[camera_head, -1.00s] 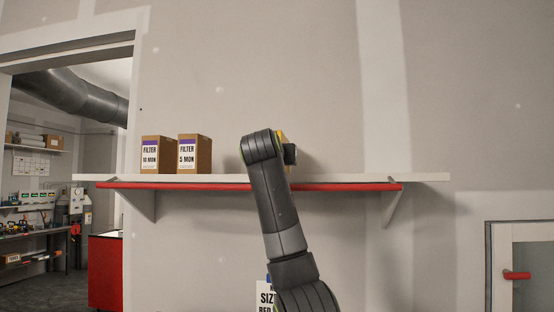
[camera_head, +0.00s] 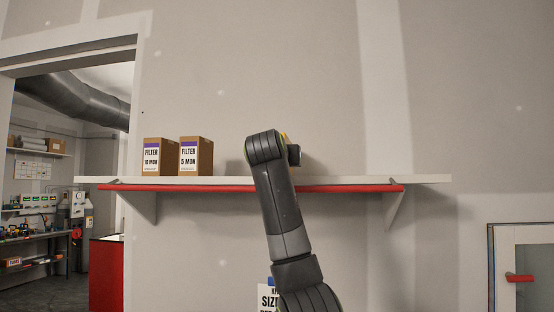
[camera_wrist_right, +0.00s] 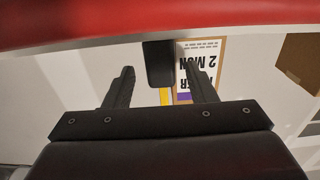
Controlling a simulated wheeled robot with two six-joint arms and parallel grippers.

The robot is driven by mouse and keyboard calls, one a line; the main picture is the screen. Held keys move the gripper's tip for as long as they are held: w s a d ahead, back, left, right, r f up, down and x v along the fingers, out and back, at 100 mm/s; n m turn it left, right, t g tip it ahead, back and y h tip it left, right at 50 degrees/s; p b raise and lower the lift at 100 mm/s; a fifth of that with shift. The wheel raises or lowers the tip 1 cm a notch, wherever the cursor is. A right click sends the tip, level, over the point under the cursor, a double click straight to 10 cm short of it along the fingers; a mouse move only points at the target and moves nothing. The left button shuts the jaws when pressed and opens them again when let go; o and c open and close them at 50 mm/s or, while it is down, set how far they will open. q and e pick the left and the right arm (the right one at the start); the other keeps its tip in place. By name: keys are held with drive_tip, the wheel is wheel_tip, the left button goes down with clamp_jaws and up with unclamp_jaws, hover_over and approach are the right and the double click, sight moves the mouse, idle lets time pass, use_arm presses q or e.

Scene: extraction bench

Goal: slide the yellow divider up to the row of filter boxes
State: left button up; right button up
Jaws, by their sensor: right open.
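Two brown filter boxes stand on the wall shelf in the head view, the 10 MON box (camera_head: 159,157) and the 5 MON box (camera_head: 196,156). A 2 MON box (camera_wrist_right: 203,60) shows upside down in the right wrist view; my arm hides that place in the head view. The yellow divider (camera_wrist_right: 165,97) is a thin strip beside that box, with a narrow gap seen between them. A sliver of yellow (camera_head: 284,138) shows behind my wrist. My right gripper (camera_wrist_right: 158,67) is open, its fingers on either side of a dark block (camera_wrist_right: 159,63) in front of the divider.
The white shelf (camera_head: 350,180) has a red rail (camera_head: 345,188) along its front, close to my gripper in the wrist view. The shelf is clear to the right of my arm. Another brown box (camera_wrist_right: 301,60) is at the wrist view's right.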

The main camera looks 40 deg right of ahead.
drive_tip(key=b+v, duration=0.6)
drive_tip(key=v, duration=1.1)
drive_tip(key=shift+a, duration=0.15)
drive_tip(key=shift+f, duration=0.1)
